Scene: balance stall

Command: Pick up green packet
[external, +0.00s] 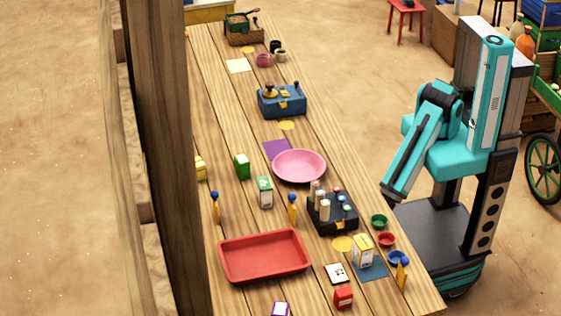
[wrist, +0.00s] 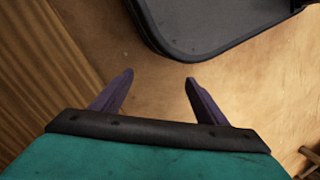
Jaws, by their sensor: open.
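A small green packet (external: 242,166) stands upright on the long wooden table in the external view, left of the pink bowl. A green packet with a white front (external: 265,192) stands near it, a little closer to the red tray. My gripper (wrist: 160,78) is open and empty in the wrist view, its two dark fingers apart above the ground. In the external view my arm hangs folded down at the table's right side, well away from both packets; its fingers cannot be made out there. Neither packet shows in the wrist view.
The pink bowl (external: 299,166), a dark rack with bottles (external: 333,222) and a blue scale (external: 282,101) stand between my arm and the table's left side. Blue-topped yellow posts (external: 292,209) flank the white-fronted packet. The red tray (external: 264,257) lies nearer the camera.

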